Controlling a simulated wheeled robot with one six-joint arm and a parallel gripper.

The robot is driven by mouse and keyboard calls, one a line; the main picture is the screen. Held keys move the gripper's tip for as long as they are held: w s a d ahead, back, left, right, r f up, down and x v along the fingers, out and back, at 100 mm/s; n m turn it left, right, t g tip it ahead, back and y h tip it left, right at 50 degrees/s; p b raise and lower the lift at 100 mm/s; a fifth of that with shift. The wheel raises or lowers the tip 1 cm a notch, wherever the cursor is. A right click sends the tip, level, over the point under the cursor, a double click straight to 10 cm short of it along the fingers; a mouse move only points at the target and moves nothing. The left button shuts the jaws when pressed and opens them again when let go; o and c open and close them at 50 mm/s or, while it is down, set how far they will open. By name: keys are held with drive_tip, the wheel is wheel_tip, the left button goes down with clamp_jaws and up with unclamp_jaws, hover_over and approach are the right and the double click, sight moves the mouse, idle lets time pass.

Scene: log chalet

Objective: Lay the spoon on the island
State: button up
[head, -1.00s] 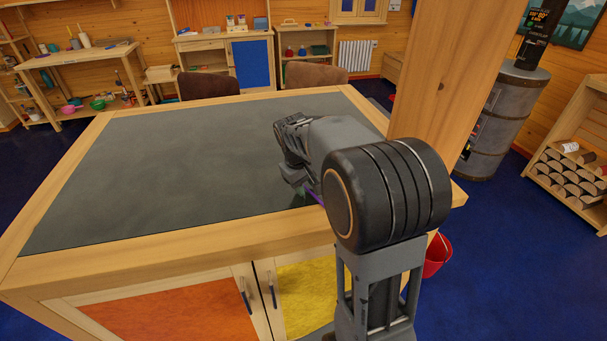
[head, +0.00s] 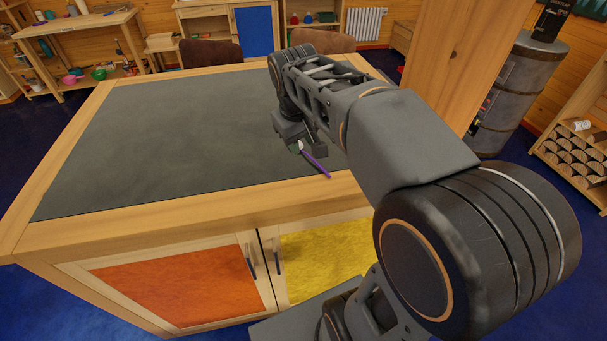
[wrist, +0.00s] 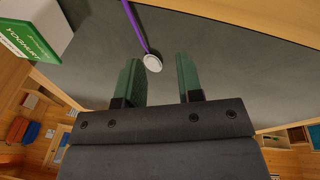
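The spoon (head: 316,164) has a purple handle and a pale round bowl. It appears to lie on the dark top of the island (head: 150,150), near the front wooden border, with its handle pointing toward the front. In the wrist view the spoon's bowl (wrist: 152,63) shows between the tips of my gripper (wrist: 158,60), with clear gaps on both sides. The green fingers are apart and hold nothing. In the head view my gripper (head: 293,144) is low over the island at the bowl end of the spoon; the exact height gap cannot be told.
A white and green box (wrist: 32,38) shows at the upper left of the wrist view. The left part of the island top is clear. A wooden post (head: 455,65) stands at the island's right side. Two brown chairs (head: 210,52) stand behind it.

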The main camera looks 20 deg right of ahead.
drive_tip(key=s+a+f+t, duration=0.1)
drive_tip(key=s+f, duration=0.1)
drive_tip(key=s, duration=0.1)
drive_tip(key=s+a+f+m+y, duration=0.1)
drive_tip(key=s+f, duration=0.2)
drive_tip(key=s+a+f+t, duration=0.1)
drive_tip(key=s+a+f, duration=0.1)
drive_tip(key=s, duration=0.2)
drive_tip(key=shift+s+f+m+t+y, duration=0.1)
drive_tip(key=shift+f+m+t+y, duration=0.05)
drive_tip(key=shift+m+t+y, duration=0.15)
